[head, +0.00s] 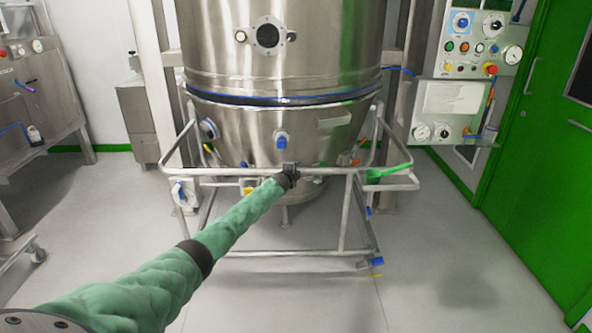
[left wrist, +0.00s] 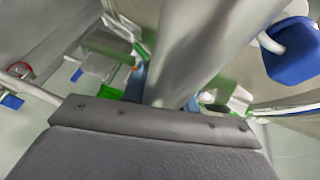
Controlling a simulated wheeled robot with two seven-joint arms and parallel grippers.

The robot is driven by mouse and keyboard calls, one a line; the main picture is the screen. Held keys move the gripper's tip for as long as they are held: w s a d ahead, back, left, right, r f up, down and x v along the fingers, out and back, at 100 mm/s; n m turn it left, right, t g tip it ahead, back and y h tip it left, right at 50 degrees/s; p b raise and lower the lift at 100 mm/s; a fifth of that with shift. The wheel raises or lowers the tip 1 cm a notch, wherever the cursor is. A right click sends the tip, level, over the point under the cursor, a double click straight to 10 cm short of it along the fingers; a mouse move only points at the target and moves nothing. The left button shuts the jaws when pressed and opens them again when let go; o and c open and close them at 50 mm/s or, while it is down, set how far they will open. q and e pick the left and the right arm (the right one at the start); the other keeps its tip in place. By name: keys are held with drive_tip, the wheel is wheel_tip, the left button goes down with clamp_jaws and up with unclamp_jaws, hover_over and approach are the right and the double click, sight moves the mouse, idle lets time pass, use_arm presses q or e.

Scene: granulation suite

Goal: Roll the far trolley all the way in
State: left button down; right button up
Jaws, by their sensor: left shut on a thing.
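The trolley (head: 343,215) is a steel tube frame with a conical steel bowl (head: 300,135) in it, standing under the tall steel vessel (head: 285,50). A thin dark gap with a blue line shows between bowl and vessel. My left gripper (head: 289,172) is shut on the trolley's front rail, near its middle. In the left wrist view, a thick steel tube (left wrist: 205,50) rises right at the gripper. My right gripper is in neither view.
A green scoop (head: 388,173) lies on the trolley's right side shelf. A control panel (head: 478,45) hangs at the right beside a green door (head: 545,150). A steel machine (head: 35,100) stands at the left. The grey floor (head: 450,270) in front is clear.

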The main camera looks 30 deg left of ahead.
use_arm(q)
drive_tip(key=shift+a+r, duration=0.25)
drive_tip(key=shift+r, duration=0.1)
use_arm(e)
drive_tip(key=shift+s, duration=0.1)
use_arm(q)
drive_tip(key=c, duration=1.1)
unclamp_jaws()
drive_tip(key=shift+r, duration=0.1)
drive_tip(key=shift+w, duration=0.1)
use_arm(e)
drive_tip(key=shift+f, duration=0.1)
use_arm(q)
drive_tip(key=shift+r, duration=0.1)
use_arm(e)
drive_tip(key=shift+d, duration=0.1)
use_arm(q)
drive_tip(key=f+v, duration=0.1)
drive_tip(key=v, duration=0.6)
drive_tip(key=shift+s+d, duration=0.3)
drive_tip(key=shift+s, duration=0.2)
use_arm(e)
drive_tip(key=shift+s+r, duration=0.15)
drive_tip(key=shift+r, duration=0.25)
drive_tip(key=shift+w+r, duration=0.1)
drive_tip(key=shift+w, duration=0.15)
